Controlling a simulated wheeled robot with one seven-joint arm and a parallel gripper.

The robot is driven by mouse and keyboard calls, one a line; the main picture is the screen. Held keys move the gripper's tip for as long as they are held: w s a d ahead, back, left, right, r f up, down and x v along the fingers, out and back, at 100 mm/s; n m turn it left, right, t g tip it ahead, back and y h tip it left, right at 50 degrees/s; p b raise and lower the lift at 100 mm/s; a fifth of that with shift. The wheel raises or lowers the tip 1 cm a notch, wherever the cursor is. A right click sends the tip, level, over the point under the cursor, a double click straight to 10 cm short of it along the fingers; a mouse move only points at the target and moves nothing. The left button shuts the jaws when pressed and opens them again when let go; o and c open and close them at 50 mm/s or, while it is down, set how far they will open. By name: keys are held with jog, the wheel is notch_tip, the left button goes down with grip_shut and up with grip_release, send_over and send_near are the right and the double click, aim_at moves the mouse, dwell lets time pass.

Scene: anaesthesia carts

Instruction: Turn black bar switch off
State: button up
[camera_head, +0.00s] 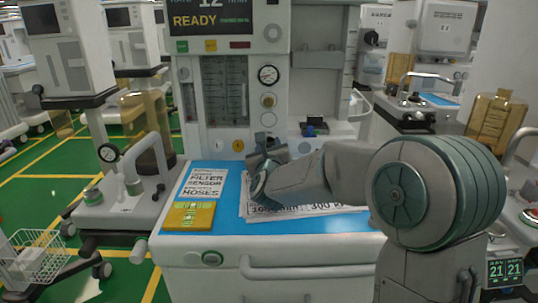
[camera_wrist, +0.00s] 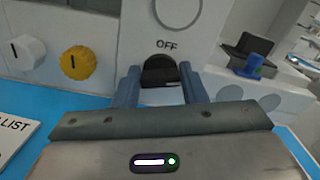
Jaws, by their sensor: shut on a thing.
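The black bar switch (camera_wrist: 160,70) is on the white front panel of the cart, just below the printed word OFF (camera_wrist: 167,44). In the wrist view my gripper (camera_wrist: 160,82) has its two blue-grey fingers on either side of the switch, shut on it. The switch's lower part and its exact turn angle are hard to tell. In the head view my gripper (camera_head: 266,143) reaches to the panel above the blue worktop (camera_head: 228,214), and it hides the switch there.
A yellow knob (camera_wrist: 78,62) and a white knob (camera_wrist: 27,52) are on the panel to the left. Printed sheets (camera_head: 207,183) and a yellow box (camera_head: 188,215) lie on the worktop. A gauge (camera_head: 268,75) is above.

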jog(key=shift+f+n+b, duration=0.15)
jog(key=shift+n+b, duration=0.7)
jog(key=shift+n, duration=0.25)
jog(key=o, duration=1)
jog(key=shift+s, duration=0.1)
jog(key=s, duration=1.3)
jog(key=shift+s, duration=0.35)
